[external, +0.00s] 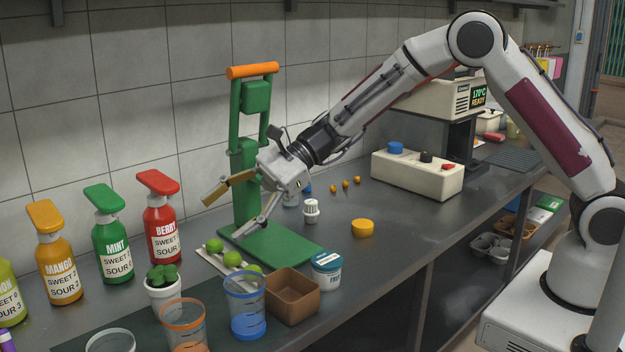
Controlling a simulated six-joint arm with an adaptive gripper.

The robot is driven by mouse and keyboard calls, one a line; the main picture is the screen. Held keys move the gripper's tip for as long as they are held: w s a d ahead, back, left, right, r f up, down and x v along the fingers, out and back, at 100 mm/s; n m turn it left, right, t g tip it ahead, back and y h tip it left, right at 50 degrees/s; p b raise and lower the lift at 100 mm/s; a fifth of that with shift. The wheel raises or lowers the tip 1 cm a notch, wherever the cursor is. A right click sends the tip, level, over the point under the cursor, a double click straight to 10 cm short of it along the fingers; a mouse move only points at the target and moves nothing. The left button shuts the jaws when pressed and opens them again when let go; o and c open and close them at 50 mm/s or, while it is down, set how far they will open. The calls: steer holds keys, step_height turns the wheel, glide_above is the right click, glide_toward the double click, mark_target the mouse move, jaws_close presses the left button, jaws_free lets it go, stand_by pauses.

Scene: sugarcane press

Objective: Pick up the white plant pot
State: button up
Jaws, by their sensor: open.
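The white plant pot (163,296) stands upright on the counter at the lower left, with a small green plant (162,275) in it. An orange cup stands close in front of it. My gripper (218,218) is open and empty, its fingers spread and pointing left. It is up and to the right of the pot, in front of the green press, and does not touch the pot.
The green press (250,160) stands beside my gripper.

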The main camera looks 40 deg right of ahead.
mark_target(170, 277)
steer(key=w+a+f+m, duration=0.1)
steer(key=a+f, duration=0.1)
steer(key=f, duration=0.1)
steer(key=w+a+f+m, duration=0.1)
steer(key=a+f+m, duration=0.1)
steer(key=f, duration=0.2)
steer(key=w+a+f+m+t, duration=0.1)
steer(key=w+a+f+m, duration=0.1)
steer(key=f, duration=0.1)
steer(key=shift+a+f+y, duration=0.15)
steer(key=shift+a+y, duration=0.2)
steer(key=shift+y, duration=0.05)
steer(key=shift+x, duration=1.3)
steer(key=shift+a, duration=0.1)
steer(key=shift+x, duration=2.5)
steer(key=shift+f, duration=0.1)
steer(key=shift+w, duration=0.1)
steer(key=c, duration=1.5)
